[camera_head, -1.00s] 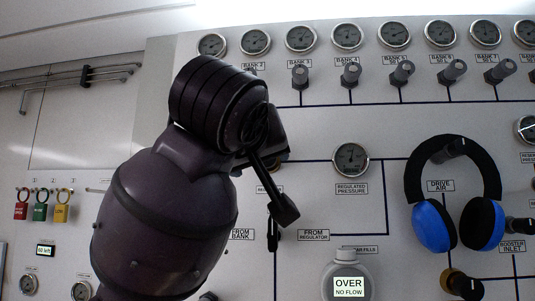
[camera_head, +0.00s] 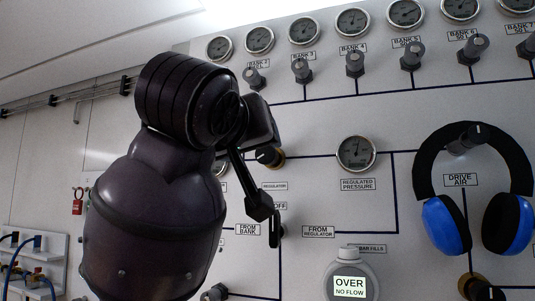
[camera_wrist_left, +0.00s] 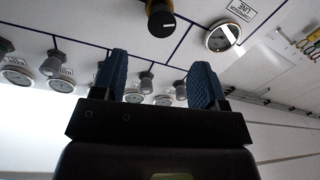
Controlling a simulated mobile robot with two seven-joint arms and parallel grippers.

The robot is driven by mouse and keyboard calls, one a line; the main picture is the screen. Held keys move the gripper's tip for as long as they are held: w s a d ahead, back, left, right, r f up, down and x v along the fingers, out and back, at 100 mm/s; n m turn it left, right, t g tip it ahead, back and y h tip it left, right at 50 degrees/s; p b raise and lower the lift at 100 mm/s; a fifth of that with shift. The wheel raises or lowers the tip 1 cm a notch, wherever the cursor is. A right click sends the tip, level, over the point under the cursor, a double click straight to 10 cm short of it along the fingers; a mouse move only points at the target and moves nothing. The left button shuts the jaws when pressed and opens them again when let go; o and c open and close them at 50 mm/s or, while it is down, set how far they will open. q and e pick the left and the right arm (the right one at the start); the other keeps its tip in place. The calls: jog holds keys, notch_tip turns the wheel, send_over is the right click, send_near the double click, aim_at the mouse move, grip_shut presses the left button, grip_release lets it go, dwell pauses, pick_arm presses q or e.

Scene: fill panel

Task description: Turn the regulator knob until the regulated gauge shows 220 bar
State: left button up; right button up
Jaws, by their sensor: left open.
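The regulator knob (camera_head: 268,157) is black with a brass collar and sits on the panel above the REGULATOR label, partly covered by my left wrist. It also shows in the left wrist view (camera_wrist_left: 160,22), at the top, beyond the gap between my fingers and not between them. The regulated pressure gauge (camera_head: 356,153) is round with a dark face, right of the knob; its reading is too small to tell. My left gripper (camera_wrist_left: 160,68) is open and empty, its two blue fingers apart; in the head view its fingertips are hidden. My right gripper is not in view.
Bank gauges and grey valves (camera_head: 354,62) run along the top. Blue and black ear defenders (camera_head: 470,190) hang at the right. A round device reading OVER NO FLOW (camera_head: 350,287) is at the bottom. Another gauge (camera_wrist_left: 222,38) sits beside the knob in the wrist view.

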aim_at(265, 154)
pick_arm(q)
jog(key=p+x, duration=0.2)
jog(key=x, duration=0.7)
jog(key=shift+w+a+p, duration=0.15)
jog(key=shift+w+p, duration=0.05)
jog(key=shift+p, duration=0.1)
jog(key=shift+w+d, duration=0.25)
jog(key=shift+w, duration=0.45)
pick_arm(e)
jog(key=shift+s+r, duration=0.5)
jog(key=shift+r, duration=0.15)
pick_arm(q)
jog(key=c, duration=0.9)
jog(key=shift+m, duration=0.5)
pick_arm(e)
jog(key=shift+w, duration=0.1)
pick_arm(q)
jog(key=o, duration=0.9)
